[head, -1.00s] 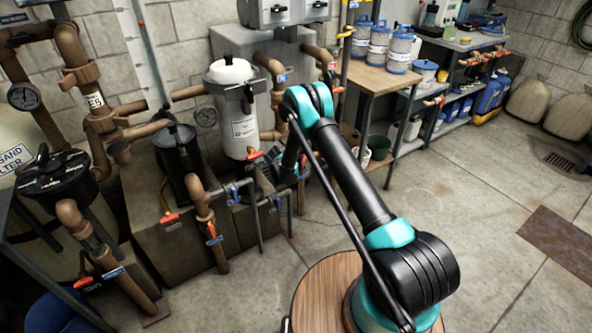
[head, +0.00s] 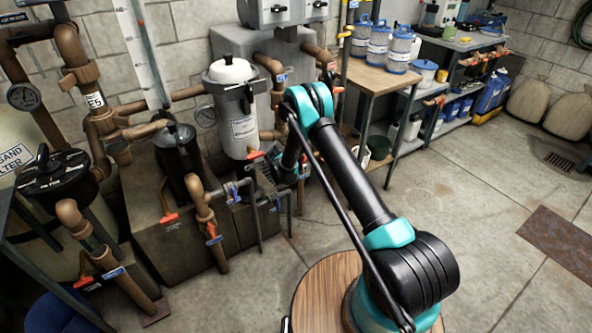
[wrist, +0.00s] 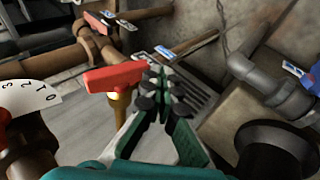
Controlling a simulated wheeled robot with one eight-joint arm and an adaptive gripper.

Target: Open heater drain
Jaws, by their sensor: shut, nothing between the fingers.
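A red lever handle (wrist: 115,76) on a brass stem is close to my gripper (wrist: 160,80) in the wrist view, just left of its fingertips. The fingers are together with nothing held, and I cannot tell whether they touch the lever. In the head view my gripper (head: 262,182) is low among the pipes in front of the white-lidded canister (head: 240,125), partly hidden by my arm. A red handle (head: 254,154) shows at the canister's base. Blue-white tags (wrist: 168,52) are too small to read, so I cannot tell which valve is the heater drain.
A white numbered dial plate (wrist: 30,100) is at the left of the wrist view. A grey pipe (wrist: 265,85) and a dark round opening (wrist: 275,150) are at its right. A wooden-topped table (head: 375,78) stands behind my arm.

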